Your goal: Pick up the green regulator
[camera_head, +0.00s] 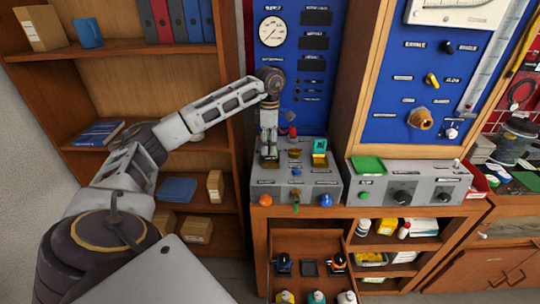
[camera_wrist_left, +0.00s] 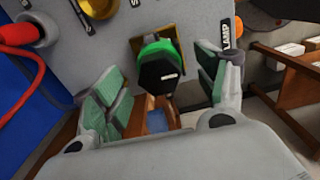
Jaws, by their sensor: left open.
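The green regulator (camera_wrist_left: 159,67) has a black cap marked with a small white label and a bright green ring, and sits on a brass-coloured square plate on the grey control box. In the wrist view it lies between the two green-padded fingers of my left gripper (camera_wrist_left: 158,88), with a visible gap on each side. My left gripper is open. In the head view my left gripper (camera_head: 269,153) points down over the left part of the box top, and it largely hides the regulator there. My right gripper is not in view.
A blue panel (camera_head: 310,112) stands behind. A wooden shelf (camera_head: 130,62) is at left.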

